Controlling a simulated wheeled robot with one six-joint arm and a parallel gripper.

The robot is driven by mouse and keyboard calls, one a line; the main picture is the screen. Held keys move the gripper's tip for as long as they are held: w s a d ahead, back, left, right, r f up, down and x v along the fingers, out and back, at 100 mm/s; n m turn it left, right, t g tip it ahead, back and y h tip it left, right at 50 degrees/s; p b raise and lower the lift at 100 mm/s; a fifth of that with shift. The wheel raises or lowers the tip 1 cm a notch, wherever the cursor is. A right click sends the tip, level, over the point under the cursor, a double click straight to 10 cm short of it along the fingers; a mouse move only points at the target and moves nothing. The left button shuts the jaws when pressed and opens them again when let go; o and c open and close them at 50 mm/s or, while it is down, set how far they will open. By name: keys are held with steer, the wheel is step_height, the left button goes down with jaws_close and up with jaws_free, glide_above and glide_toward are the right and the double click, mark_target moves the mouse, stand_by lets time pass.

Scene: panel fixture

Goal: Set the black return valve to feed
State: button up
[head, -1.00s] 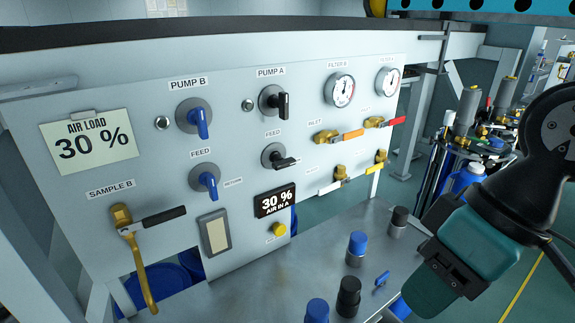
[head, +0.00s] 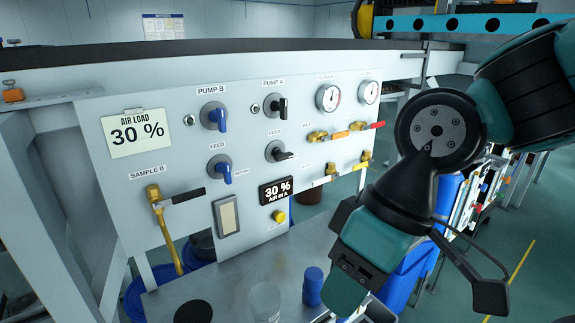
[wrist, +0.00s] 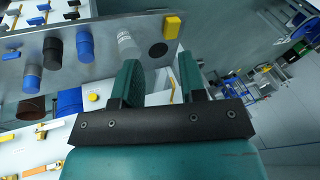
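The black return valve (head: 280,151) is the lower black knob on the white panel, under the Pump A valve (head: 276,107) and below a FEED label. Its handle points right, roughly level, away from the FEED label. The Pump A valve's handle points down. My gripper (wrist: 160,82) is open and empty in the wrist view, its two teal fingers apart over the shelf edge. In the head view it is at the lower right, well away from the valve, with its fingertips not clearly shown. I cannot make out the black valve in the wrist view.
Blue valves (head: 221,169) sit left of the black ones. Below are a display (head: 276,191), a yellow button (head: 279,216), and a metal shelf (head: 235,270) holding a clear cup (head: 265,301) and a blue-capped bottle (head: 312,286).

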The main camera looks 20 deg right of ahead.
steer(key=w+a+f+m+t+y+b, duration=0.2)
steer(key=w+f+m+b, duration=0.1)
steer(key=w, duration=0.1)
steer(key=m+t+b, duration=0.9)
steer(key=m+t, duration=0.6)
steer(key=m, duration=0.3)
glide_toward(286, 159)
steer(key=shift+h, duration=0.3)
steer(key=p+x, duration=0.2)
steer(key=x, duration=0.1)
steer(key=p+x, duration=0.6)
steer(key=shift+w+a+r, duration=0.1)
steer(key=shift+a+r, duration=0.1)
steer(key=shift+r, duration=0.1)
steer(key=shift+x, duration=0.8)
steer(key=shift+f, duration=0.1)
steer(key=shift+c, duration=0.4)
jaws_close()
